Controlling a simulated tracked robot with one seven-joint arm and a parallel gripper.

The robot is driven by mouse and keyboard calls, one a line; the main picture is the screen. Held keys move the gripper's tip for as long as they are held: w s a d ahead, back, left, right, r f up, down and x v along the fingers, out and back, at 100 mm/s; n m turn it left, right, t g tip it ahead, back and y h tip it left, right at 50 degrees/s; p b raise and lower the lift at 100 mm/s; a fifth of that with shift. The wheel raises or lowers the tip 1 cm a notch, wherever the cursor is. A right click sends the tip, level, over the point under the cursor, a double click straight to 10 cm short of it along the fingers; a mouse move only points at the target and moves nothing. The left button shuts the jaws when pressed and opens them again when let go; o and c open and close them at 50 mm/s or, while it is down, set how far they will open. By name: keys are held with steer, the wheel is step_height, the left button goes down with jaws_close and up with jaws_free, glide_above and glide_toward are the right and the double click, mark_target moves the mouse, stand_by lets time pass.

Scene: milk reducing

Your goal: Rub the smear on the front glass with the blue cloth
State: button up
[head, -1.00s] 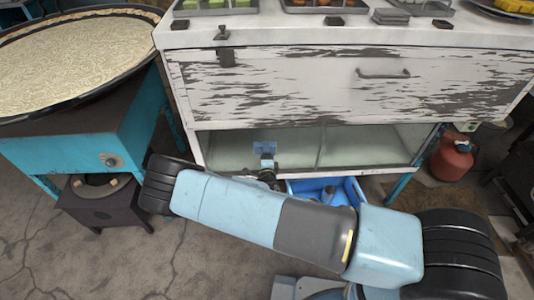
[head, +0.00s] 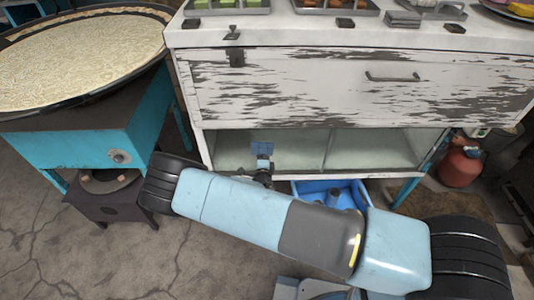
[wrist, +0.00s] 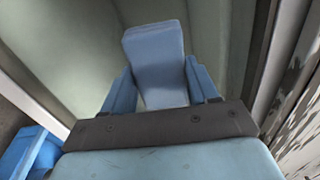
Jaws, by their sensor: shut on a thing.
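The blue cloth (wrist: 155,60) is a folded pad held between the two fingers of my gripper (wrist: 165,85) in the wrist view. In the head view the cloth (head: 262,149) is a small blue patch in front of the left part of the front glass (head: 370,150), with my gripper (head: 263,163) just below it. I cannot tell whether the cloth touches the glass. The glass fills the lower part of the white cabinet and looks pale green. I cannot make out the smear in either view.
The white cabinet (head: 290,85) has peeling paint and trays on top. A blue crate (head: 316,189) sits below the glass. A red canister (head: 460,165) stands right. A wide round pan (head: 80,60) on a teal stand is at left.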

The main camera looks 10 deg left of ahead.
steer(key=shift+a+r, duration=0.15)
steer(key=shift+a, duration=0.05)
steer(key=shift+v, duration=2.95)
steer(key=shift+d, duration=0.2)
steer(key=v, duration=0.3)
steer(key=shift+s, duration=0.15)
